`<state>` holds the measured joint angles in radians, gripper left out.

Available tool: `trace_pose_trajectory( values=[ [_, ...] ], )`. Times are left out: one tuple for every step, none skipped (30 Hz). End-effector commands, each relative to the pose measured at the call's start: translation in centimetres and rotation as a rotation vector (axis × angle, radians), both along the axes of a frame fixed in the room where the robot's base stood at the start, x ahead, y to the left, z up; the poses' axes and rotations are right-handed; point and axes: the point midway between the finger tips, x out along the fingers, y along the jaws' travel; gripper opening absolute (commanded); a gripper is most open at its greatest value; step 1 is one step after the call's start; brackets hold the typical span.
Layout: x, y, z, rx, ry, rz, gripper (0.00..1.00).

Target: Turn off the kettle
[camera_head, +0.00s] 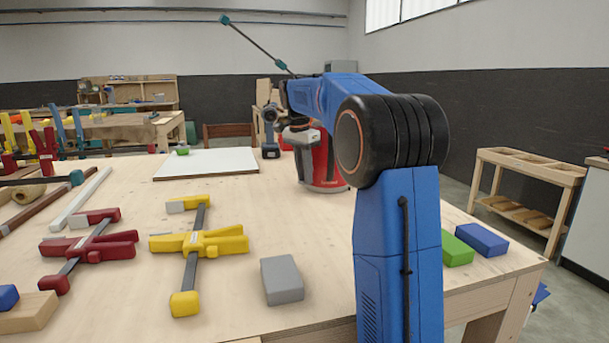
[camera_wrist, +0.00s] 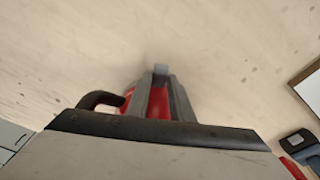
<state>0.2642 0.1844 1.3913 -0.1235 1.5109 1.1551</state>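The red kettle (camera_head: 326,165) stands on the wooden workbench, with a grey lower rim. In the wrist view, the kettle (camera_wrist: 158,103) shows as red between grey parts, just past the large grey-and-black edge at the bottom. A curved black part (camera_wrist: 98,99), perhaps its handle, sticks out at left. The fingertips cannot be made out clearly. No switch is distinguishable.
Yellow (camera_head: 199,242) and red (camera_head: 92,245) clamps lie at the front left. Grey (camera_head: 282,280), green (camera_head: 457,250) and blue (camera_head: 482,240) blocks lie near the front edge.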

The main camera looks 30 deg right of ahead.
Motion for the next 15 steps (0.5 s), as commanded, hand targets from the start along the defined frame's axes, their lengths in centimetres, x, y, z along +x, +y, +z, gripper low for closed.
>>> trace_pose_trajectory(
  values=[
    [0.0,0.0,0.0,0.000,0.000,0.000,0.33],
    [0.0,0.0,0.0,0.000,0.000,0.000,0.38],
    [0.0,0.0,0.0,0.000,0.000,0.000,0.38],
    [0.0,0.0,0.0,-0.001,0.000,0.000,0.38],
    [0.0,0.0,0.0,-0.001,0.000,0.000,0.38],
    [0.0,0.0,0.0,-0.001,0.000,0.000,0.38],
    [0.0,0.0,0.0,-0.001,0.000,0.000,0.38],
    [0.0,0.0,0.0,-0.001,0.000,0.000,0.38],
    [0.0,0.0,0.0,-0.001,0.000,0.000,0.38],
    [0.0,0.0,0.0,-0.001,0.000,0.000,0.38],
    [0.0,0.0,0.1,-0.001,0.000,0.000,0.38],
    [0.0,0.0,0.3,-0.001,0.000,0.000,0.38],
    [0.0,0.1,0.5,-0.001,-0.001,0.000,0.38],
    [0.0,0.1,0.7,-0.001,-0.001,0.000,0.38],
    [0.0,0.1,1.1,-0.001,-0.001,0.000,0.38]
  ],
)
